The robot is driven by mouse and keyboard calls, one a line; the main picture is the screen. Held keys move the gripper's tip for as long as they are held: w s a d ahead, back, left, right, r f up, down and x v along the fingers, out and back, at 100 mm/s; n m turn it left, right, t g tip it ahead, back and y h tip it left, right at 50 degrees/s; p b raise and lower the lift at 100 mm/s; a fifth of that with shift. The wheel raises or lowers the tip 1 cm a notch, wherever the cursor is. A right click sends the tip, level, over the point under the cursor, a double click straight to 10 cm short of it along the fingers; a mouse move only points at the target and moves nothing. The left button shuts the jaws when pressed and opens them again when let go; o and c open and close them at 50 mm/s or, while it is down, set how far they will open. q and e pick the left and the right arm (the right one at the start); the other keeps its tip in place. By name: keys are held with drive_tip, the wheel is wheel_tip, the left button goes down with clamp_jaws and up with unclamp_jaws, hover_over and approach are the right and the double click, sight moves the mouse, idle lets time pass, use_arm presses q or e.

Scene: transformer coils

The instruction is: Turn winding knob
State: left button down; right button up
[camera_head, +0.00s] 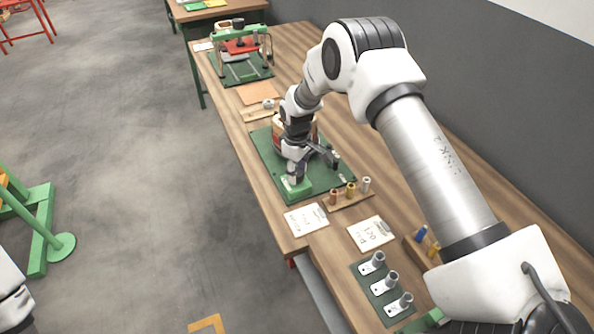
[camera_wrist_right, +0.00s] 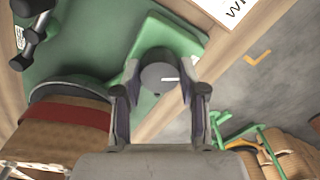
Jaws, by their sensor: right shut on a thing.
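The winding knob (camera_wrist_right: 160,73) is a dark grey round knob with a small white mark on top. It stands on a green block (camera_wrist_right: 185,45), which also shows in the head view (camera_head: 298,190) at the near corner of the green base plate. My right gripper (camera_head: 293,177) reaches down over this block. In the right wrist view my right gripper (camera_wrist_right: 160,98) has one finger on each side of the knob and is shut on it. In the head view the gripper hides the knob. My left gripper is out of view.
A brown coil with a red band (camera_wrist_right: 65,125) stands beside the gripper on the green plate (camera_head: 268,152). A small rack with several spools (camera_head: 350,190) and white cards (camera_head: 371,234) lie nearby. A green-framed fixture (camera_head: 240,55) stands at the table's far end.

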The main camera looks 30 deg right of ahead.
sight(297, 172)
drive_tip(key=o, duration=1.1)
drive_tip(key=shift+s+f, duration=0.1)
drive_tip(key=shift+o, duration=0.2)
drive_tip(key=shift+r, duration=0.2)
wheel_tip(297, 172, up, 12)
drive_tip(key=shift+f, duration=0.2)
